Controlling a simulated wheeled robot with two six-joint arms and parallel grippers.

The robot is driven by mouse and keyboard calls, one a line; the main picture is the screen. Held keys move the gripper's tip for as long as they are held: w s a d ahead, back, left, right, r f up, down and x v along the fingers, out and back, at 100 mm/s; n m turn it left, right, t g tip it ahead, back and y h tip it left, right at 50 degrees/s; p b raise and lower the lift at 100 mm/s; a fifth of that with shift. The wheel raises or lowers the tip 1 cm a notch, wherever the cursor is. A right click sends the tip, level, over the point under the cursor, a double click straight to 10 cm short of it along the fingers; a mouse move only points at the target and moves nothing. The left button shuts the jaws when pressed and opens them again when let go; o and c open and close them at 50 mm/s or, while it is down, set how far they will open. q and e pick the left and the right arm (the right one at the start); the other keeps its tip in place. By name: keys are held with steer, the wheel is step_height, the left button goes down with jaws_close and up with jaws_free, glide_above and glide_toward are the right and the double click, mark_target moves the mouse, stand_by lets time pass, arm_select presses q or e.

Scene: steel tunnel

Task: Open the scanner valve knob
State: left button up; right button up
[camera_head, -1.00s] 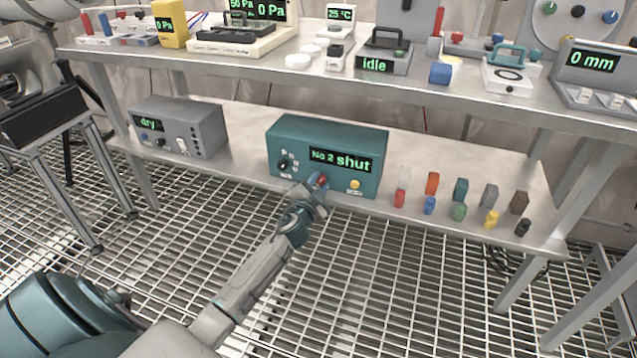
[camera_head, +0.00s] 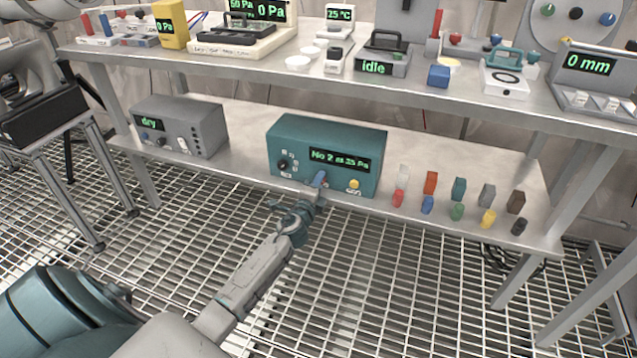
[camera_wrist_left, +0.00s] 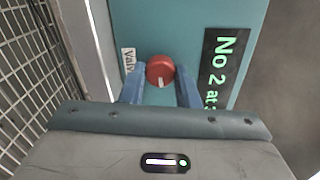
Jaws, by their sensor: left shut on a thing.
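The scanner (camera_head: 330,138) is a teal box on the lower shelf. Its display reads "No 2 at 35 Pa". In the left wrist view its face carries a round red valve knob (camera_wrist_left: 160,70) with a white mark, beside a label starting "Valv". My left gripper (camera_head: 319,180) reaches the lower front of the scanner, and its blue fingers (camera_wrist_left: 160,84) are shut on the red knob, one on each side. In the head view the fingers and wrist hide the knob. My right gripper is not in view.
The scanner also has a black dial (camera_head: 282,165) and a yellow button (camera_head: 354,184). A grey box reading "dry" (camera_head: 180,127) stands to its left. Several small coloured pieces stand to its right.

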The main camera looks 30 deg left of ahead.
arm_select(q)
steer(key=shift+d+f+m, duration=0.1)
steer(key=shift+f+m, duration=0.05)
steer(key=shift+m, duration=0.45)
steer(key=o, duration=1)
steer(key=shift+c, duration=0.2)
steer(key=v, duration=1.1)
steer(key=shift+p, duration=0.3)
steer(key=shift+w, duration=0.1)
